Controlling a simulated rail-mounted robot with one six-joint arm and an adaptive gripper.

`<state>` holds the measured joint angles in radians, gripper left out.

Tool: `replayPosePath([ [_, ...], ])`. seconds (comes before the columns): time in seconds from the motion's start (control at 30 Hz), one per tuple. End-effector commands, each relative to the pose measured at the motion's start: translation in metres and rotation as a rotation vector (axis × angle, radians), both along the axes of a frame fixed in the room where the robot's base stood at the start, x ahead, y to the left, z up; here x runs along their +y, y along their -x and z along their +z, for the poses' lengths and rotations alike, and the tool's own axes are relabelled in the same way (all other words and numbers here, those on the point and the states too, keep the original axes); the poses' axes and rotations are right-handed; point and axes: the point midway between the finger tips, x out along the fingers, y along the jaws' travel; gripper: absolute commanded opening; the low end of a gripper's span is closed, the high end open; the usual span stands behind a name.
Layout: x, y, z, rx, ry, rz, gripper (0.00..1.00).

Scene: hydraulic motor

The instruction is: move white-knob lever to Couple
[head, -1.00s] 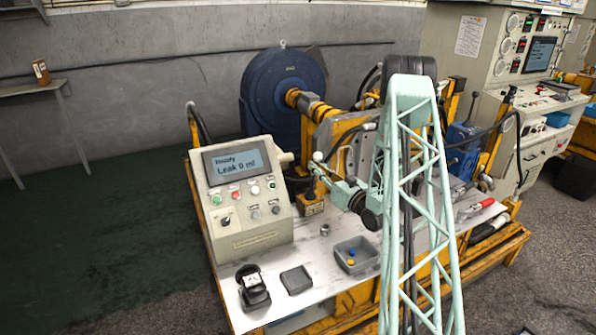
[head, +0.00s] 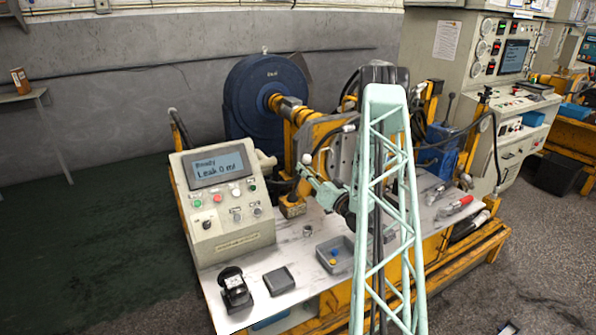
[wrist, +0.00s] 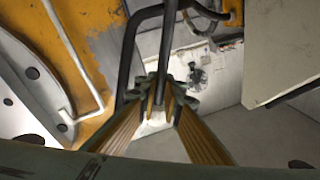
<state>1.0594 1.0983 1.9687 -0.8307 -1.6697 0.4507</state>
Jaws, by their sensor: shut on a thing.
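The white-knob lever's round white knob (head: 306,158) shows in the head view, just above my gripper (head: 308,176), over a yellow block (head: 292,208) on the bench. In the wrist view my gripper (wrist: 163,100) is shut on the lever's dark rod (wrist: 168,40), which runs up between the fingertips. The knob cannot be made out in the wrist view. The lever's lower end is hard to see, and no Couple label is readable.
The control console (head: 220,205) stands left of the lever; its screen shows "Leak 0 ml". A grey tray (head: 345,262) with small parts, a flat dark box (head: 279,281) and a black-and-white device (head: 234,288) sit on the bench front. The blue motor (head: 262,105) stands behind.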

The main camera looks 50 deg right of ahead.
Motion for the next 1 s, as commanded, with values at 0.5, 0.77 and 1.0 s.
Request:
replayPosePath([
  [0.5, -0.0015, 0.0009, -0.0009, 0.001, -0.002, -0.003, 0.21],
  [0.77, -0.001, 0.0007, -0.0007, 0.0, -0.001, -0.002, 0.21],
  [1.0, -0.0001, 0.0076, -0.0018, 0.001, -0.002, -0.003, 0.21],
])
